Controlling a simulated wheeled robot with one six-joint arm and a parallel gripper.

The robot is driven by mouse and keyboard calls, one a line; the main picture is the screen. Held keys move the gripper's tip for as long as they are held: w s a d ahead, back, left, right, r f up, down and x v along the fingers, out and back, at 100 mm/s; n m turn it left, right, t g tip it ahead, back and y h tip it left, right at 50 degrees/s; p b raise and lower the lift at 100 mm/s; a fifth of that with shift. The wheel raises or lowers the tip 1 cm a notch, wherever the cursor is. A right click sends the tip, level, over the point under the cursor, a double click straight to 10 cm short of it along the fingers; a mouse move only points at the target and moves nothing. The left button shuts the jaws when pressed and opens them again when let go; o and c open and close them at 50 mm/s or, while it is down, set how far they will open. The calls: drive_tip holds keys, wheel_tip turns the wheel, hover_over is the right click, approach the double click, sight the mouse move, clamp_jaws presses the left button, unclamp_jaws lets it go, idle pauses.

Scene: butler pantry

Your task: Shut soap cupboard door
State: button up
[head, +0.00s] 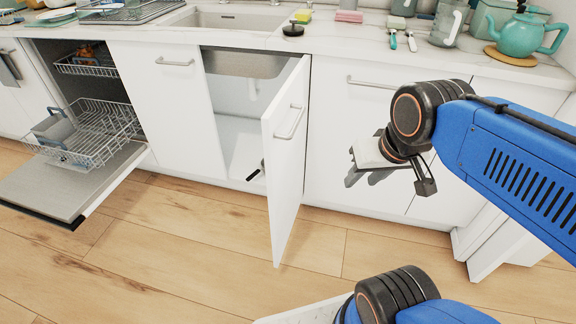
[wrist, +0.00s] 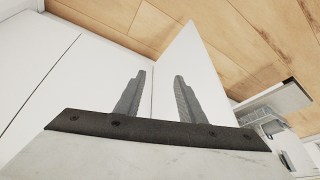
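The white soap cupboard door (head: 287,155), the open one below the sink, stands swung well out from the cabinet front, with a metal bar handle (head: 290,122) on its right face. It also shows as a white panel beyond my fingers in the wrist view (wrist: 193,55). The cupboard interior (head: 235,120) is visible to its left, with a small dark item on its floor. My gripper (head: 363,178) is right of the door, before the closed cabinet fronts. In the wrist view my gripper (wrist: 160,75) has its two fingers apart with nothing between them. I see no clear contact with the door.
An open dishwasher (head: 75,180) with pulled-out racks is at the left. Another white panel (head: 500,250) juts out at the lower right. The counter above holds a teal teapot (head: 525,35) and a sink (head: 228,20). The wooden floor (head: 190,250) before the door is clear.

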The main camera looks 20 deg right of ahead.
drive_tip(key=w+a+r+m, duration=0.1)
drive_tip(key=m, duration=0.2)
drive_tip(key=w+a+r+m, duration=0.1)
drive_tip(key=m, duration=0.2)
drive_tip(key=w+a+r+m+y, duration=0.1)
drive_tip(key=m, duration=0.1)
drive_tip(key=shift+a+m+g, duration=0.2)
drive_tip(key=shift+m+g, duration=0.2)
clamp_jaws()
drive_tip(key=w+a+r+m+g+y, duration=0.1)
drive_tip(key=w+a+r+m+y, duration=0.35)
drive_tip(key=m, duration=0.95)
drive_tip(key=w+a+f+h, duration=0.2)
drive_tip(key=w+a+f, duration=0.2)
drive_tip(key=a+f, duration=0.3)
drive_tip(key=shift+x, duration=1.35)
